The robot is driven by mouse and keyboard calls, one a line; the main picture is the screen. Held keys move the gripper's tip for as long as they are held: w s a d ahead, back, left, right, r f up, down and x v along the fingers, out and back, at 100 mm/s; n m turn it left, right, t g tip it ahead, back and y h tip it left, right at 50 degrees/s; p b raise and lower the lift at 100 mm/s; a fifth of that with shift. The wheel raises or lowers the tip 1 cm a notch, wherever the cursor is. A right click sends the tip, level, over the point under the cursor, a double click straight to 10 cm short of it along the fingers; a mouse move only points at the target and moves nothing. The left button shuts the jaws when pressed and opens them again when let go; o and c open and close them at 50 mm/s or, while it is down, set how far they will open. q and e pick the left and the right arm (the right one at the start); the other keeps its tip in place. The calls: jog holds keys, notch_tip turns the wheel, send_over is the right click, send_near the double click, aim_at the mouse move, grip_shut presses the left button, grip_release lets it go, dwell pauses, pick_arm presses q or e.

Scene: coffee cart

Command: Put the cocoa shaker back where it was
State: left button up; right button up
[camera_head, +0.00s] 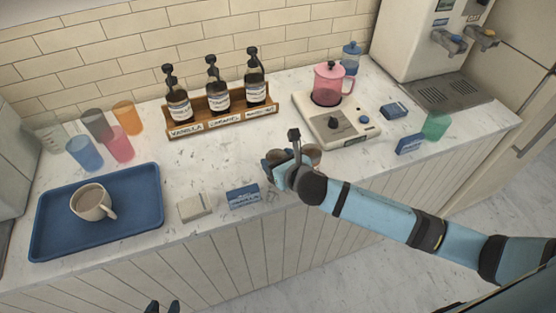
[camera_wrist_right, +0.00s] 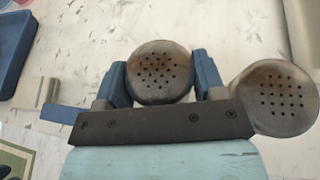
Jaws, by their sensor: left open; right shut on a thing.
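A shaker with a round, perforated metal lid (camera_wrist_right: 160,72) is between the fingers of my right gripper (camera_wrist_right: 160,80), which is shut on it. In the head view my right gripper (camera_head: 280,168) is at the counter's front middle and hides much of this shaker (camera_head: 273,156). A second, similar shaker (camera_wrist_right: 275,97) stands just to its right, and it also shows partly behind my wrist in the head view (camera_head: 312,155). I cannot read a label on either, nor tell whether the held one touches the counter. My left gripper (camera_head: 162,307) is open and empty at the bottom edge.
A cream box (camera_head: 195,207) and blue box (camera_head: 243,196) lie near the front edge. Behind stand a syrup rack (camera_head: 222,121) and a burner (camera_head: 335,125) with a pink pot (camera_head: 328,84).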

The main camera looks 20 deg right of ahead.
jog(key=shift+f, duration=0.15)
jog(key=o, duration=1)
jog(key=shift+s+r, duration=0.1)
jog(key=shift+r, duration=0.1)
jog(key=v, duration=1.1)
jog(key=s+f+m, duration=0.4)
jog(key=f+m, duration=0.2)
jog(key=m, duration=0.6)
jog(key=s+f+m+g, duration=0.1)
jog(key=s+f+m, duration=0.4)
jog(key=m, duration=0.6)
jog(key=s+f+m+g, duration=0.1)
jog(key=s+f+m, duration=0.4)
jog(key=m, duration=0.7)
jog(key=shift+s+d+f+m+b, duration=0.1)
jog(key=shift+f+m+b, duration=0.05)
jog(key=shift+f, duration=0.25)
jog(key=shift+s+f+m+b, duration=0.1)
jog(key=shift+f+m+b, duration=0.05)
jog(key=shift+f, duration=0.25)
